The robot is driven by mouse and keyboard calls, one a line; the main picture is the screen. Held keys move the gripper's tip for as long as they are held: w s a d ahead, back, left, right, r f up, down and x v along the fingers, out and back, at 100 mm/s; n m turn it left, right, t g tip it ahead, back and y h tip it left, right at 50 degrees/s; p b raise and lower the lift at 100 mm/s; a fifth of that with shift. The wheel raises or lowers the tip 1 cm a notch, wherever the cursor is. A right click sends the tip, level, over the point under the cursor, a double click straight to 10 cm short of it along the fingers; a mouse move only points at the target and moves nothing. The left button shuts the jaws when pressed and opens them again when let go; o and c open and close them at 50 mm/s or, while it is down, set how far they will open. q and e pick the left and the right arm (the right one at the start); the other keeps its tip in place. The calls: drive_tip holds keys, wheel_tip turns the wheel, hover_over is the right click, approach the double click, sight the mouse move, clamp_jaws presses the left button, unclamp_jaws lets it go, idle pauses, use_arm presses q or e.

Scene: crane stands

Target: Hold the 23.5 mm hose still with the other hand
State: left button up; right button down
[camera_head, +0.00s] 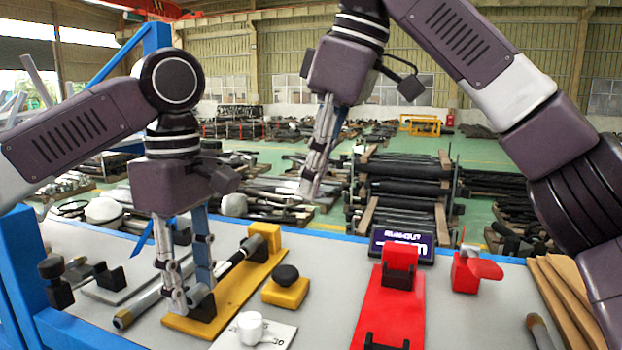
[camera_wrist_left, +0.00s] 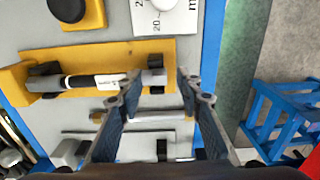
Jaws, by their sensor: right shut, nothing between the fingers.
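A dark hose with a white label (camera_head: 237,258) lies along the yellow stand (camera_head: 180,325); its label is too small to read, so I cannot confirm its size. It also shows in the left wrist view (camera_wrist_left: 80,82). My left gripper (camera_head: 188,303) is low over the stand's near end, fingers apart. In the left wrist view its fingertips (camera_wrist_left: 158,80) stand either side of a short grey piece in a black holder; I cannot tell whether they touch it. My right gripper (camera_head: 310,190) is shut and empty, raised in the air above the table's back edge.
A loose grey tube (camera_head: 140,308) lies left of the yellow stand. A yellow block with a black knob (camera_head: 286,285), a white dial (camera_head: 250,328), a red stand (camera_head: 390,318) and a red clamp (camera_head: 476,272) are to the right. A dark display (camera_head: 402,244) stands behind.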

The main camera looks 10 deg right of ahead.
use_arm(q)
wheel_tip(320, 180, up, 12)
idle(0.7)
